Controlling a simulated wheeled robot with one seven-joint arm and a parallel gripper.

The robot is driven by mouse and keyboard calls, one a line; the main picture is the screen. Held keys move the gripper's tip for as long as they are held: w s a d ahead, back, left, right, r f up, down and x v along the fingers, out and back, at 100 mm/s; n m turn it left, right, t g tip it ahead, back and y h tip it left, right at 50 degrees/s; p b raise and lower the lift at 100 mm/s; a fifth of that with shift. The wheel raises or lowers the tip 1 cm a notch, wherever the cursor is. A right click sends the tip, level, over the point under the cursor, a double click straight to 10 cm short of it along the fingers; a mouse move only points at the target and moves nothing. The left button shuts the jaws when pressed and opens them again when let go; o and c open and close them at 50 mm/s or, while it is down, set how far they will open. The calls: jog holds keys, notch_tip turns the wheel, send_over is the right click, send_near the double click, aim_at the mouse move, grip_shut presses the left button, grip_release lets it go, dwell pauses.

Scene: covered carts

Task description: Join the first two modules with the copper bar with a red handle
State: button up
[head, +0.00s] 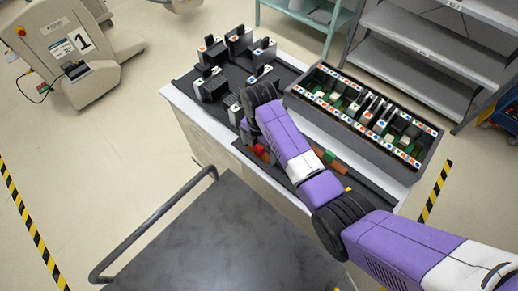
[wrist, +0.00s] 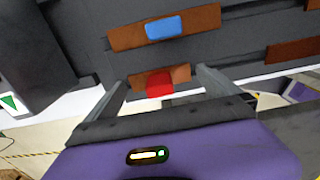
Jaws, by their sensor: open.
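The copper bar with a red handle (wrist: 181,72) lies on the dark surface in the wrist view, its red handle between my fingers. My gripper (wrist: 162,76) is open, one finger on either side of this short bar; I cannot tell whether they touch it. In the head view, a red piece (head: 258,149) shows beside my arm, and my fingers are mostly hidden. Several dark modules (head: 213,88) with white tops stand upright on the black board (head: 187,83) at the back left of the cart. Which two are the first is not clear.
A longer bar with a blue handle (wrist: 166,27) lies beyond the red one. A green-handled bar (head: 328,156) lies right of my arm. A dark crate (head: 425,165) of parts stands at the right. A handled cart (head: 215,240) is in front, its top clear.

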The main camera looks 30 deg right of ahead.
jog(key=c, duration=1.2)
